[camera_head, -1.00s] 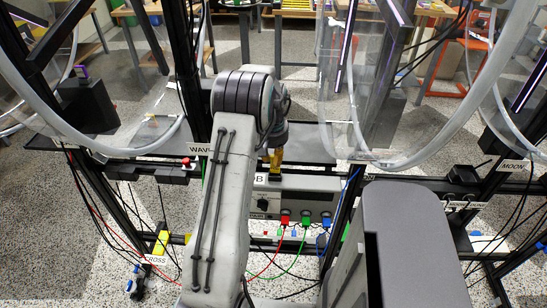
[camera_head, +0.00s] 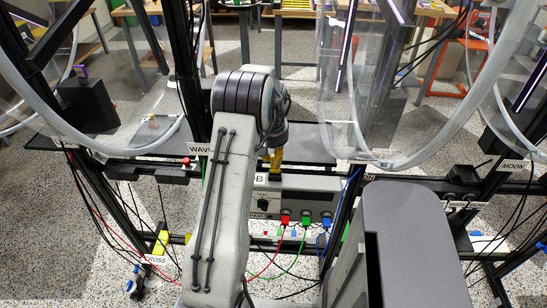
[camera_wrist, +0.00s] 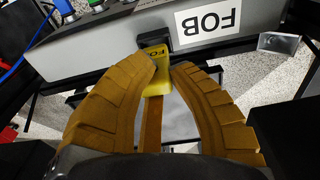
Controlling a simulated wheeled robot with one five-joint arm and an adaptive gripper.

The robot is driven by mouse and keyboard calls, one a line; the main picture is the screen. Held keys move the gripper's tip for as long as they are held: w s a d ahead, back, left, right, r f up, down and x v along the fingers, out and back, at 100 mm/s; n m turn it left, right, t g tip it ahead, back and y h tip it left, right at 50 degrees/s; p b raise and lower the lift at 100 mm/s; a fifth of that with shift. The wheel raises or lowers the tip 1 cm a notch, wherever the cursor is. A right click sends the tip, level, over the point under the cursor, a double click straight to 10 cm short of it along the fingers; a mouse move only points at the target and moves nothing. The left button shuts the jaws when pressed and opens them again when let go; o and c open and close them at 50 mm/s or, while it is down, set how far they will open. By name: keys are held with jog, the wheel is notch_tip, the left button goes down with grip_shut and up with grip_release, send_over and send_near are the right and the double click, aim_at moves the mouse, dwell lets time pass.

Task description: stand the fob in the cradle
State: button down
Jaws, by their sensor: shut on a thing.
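The yellow fob (camera_wrist: 154,65) has dark lettering, partly covered, and shows between my fingertips in the wrist view. My gripper (camera_wrist: 162,70) has ochre ribbed fingers and is shut on the fob. In the head view my gripper (camera_head: 275,157) reaches down over the grey box's top edge. A black holder (camera_wrist: 157,40), seemingly the cradle, sits at the box edge beside the FOB label (camera_wrist: 208,20). The fob's end is right at this holder; I cannot tell whether it is seated inside.
The grey box (camera_head: 310,190) carries a dial and red, green and blue plugs with hanging cables. Large clear wheels (camera_head: 345,90) stand on both sides with dark uprights. A red button (camera_head: 186,161) sits on the rail to the left.

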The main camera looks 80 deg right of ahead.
jog(key=shift+f+b, duration=1.1)
jog(key=shift+f, duration=0.35)
dwell(2.1)
jog(key=c, duration=1.1)
grip_release()
jog(key=shift+c, duration=0.2)
notch_tip(320, 180, up, 12)
jog(key=shift+a, duration=0.45)
